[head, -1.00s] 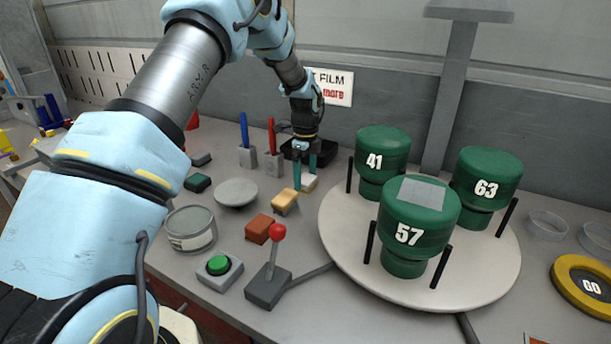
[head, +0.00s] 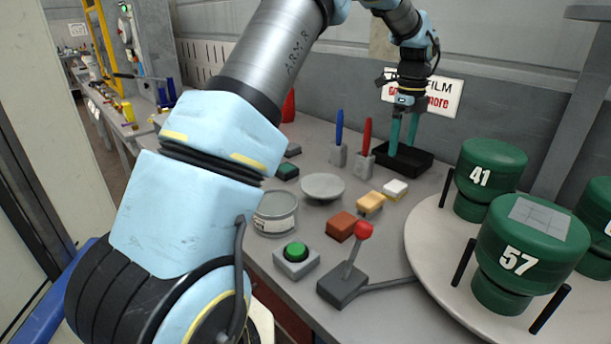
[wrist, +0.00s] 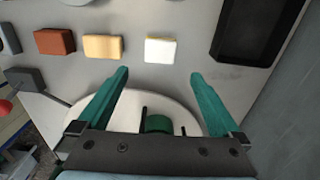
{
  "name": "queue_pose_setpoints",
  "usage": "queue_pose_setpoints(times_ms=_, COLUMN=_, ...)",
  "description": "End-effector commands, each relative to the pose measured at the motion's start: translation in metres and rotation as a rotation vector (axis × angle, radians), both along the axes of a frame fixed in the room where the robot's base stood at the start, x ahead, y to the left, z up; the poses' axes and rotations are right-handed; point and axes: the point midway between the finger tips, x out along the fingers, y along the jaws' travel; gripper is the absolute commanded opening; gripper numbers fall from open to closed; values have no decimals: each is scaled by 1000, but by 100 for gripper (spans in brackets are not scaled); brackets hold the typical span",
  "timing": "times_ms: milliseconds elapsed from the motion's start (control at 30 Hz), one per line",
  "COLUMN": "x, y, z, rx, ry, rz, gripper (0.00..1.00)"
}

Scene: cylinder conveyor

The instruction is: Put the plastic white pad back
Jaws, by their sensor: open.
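The white pad (head: 395,189) is a small block with a white top, lying on the grey table at the end of a row with a yellow pad (head: 371,203) and a brown pad (head: 341,226). In the wrist view the white pad (wrist: 160,50) lies flat beyond my fingertips, apart from them. My gripper (head: 402,149) points down, open and empty, raised above the table behind the pad. In the head view its green fingers show in front of the black tray; in the wrist view they are spread wide (wrist: 159,76).
A black tray (head: 420,168) stands by the wall. Blue (head: 339,130) and red (head: 367,135) handled tools stand in holders left of it. A round turntable (head: 425,225) carries numbered green cylinders. A red-knobbed lever (head: 342,288), green button (head: 296,254), tin (head: 276,213) and round disc (head: 322,187) occupy the front.

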Motion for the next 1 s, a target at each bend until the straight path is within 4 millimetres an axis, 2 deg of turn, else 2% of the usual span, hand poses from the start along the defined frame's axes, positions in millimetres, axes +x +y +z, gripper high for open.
queue_pose_setpoints(times_ms=67, x=1, y=13, z=1, rx=0, ry=-2, rz=59, gripper=100)
queue_pose_setpoints(times_ms=167, x=1, y=51, z=3, rx=-5, ry=-14, rz=254, gripper=100)
queue_pose_setpoints(times_ms=267, x=-6, y=113, z=3, rx=-17, ry=-29, rz=580, gripper=100)
queue_pose_setpoints(times_ms=333, x=-18, y=163, z=2, rx=-32, ry=-39, rz=853, gripper=100)
queue_pose_setpoints(times_ms=400, x=-36, y=210, z=-1, rx=-53, ry=-49, rz=1131, gripper=100)
queue_pose_setpoints(times_ms=500, x=-71, y=271, z=-7, rx=-84, ry=-56, rz=1518, gripper=100)
queue_pose_setpoints(times_ms=600, x=-110, y=318, z=-15, rx=-117, ry=-57, rz=1858, gripper=100)
queue_pose_setpoints(times_ms=700, x=-143, y=347, z=-23, rx=-146, ry=-55, rz=2114, gripper=100)
queue_pose_setpoints(times_ms=800, x=-165, y=363, z=-28, rx=-165, ry=-50, rz=2275, gripper=100)
queue_pose_setpoints(times_ms=1000, x=-177, y=370, z=-31, rx=-175, ry=-47, rz=2362, gripper=100)
